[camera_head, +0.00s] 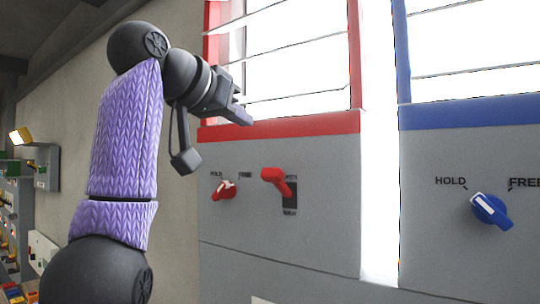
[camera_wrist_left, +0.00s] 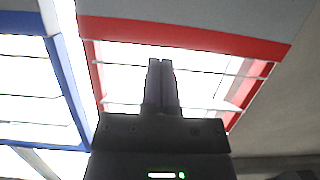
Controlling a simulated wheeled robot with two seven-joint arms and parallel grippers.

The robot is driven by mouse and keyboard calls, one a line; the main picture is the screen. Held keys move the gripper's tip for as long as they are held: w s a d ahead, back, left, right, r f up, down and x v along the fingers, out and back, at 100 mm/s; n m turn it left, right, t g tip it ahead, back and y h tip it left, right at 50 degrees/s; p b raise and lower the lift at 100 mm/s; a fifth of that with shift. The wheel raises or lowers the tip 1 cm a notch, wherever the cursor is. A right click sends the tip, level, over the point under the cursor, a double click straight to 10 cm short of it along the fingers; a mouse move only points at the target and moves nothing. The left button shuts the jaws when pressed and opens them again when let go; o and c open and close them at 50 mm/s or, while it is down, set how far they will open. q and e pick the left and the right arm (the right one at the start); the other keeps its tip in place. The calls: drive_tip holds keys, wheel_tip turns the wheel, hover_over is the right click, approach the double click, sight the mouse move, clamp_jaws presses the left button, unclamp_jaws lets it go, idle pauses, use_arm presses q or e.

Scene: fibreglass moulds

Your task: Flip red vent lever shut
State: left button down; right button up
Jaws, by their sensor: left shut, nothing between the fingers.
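The red vent lever (camera_head: 278,180) juts out from a dark slot on the grey panel under the red-framed vent (camera_head: 290,128). Its handle points up and left; the small labels by the slot are too small to read surely. A red knob (camera_head: 224,190) marked HOLD and FREE sits left of it, its white mark toward the upper left. My left gripper (camera_head: 240,112) is shut and empty, in front of the red frame, above and left of the lever, apart from it. In the left wrist view its closed fingers (camera_wrist_left: 161,65) stand against the red-framed vent. My right gripper is not in view.
A blue-framed vent (camera_head: 470,112) with a blue knob (camera_head: 490,210), marked HOLD and FREE, is at the right. The red vent's slats show bright gaps. The space before the lever is clear.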

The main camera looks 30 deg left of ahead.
use_arm(q)
drive_tip(key=p, duration=0.5)
hover_over(269, 170)
drive_tip(key=w, duration=0.1)
wheel_tip(269, 170, down, 2)
drive_tip(key=shift+w, duration=0.1)
drive_tip(key=shift+w+d+f, duration=0.1)
drive_tip(key=shift+w+f, duration=0.4)
drive_tip(key=shift+w, duration=0.15)
drive_tip(key=s+f, duration=0.2)
drive_tip(key=f, duration=0.1)
drive_tip(key=shift+s+a, duration=0.2)
drive_tip(key=shift+s, duration=0.05)
drive_tip(key=shift+d+f, duration=0.1)
drive_tip(key=shift+w, duration=0.1)
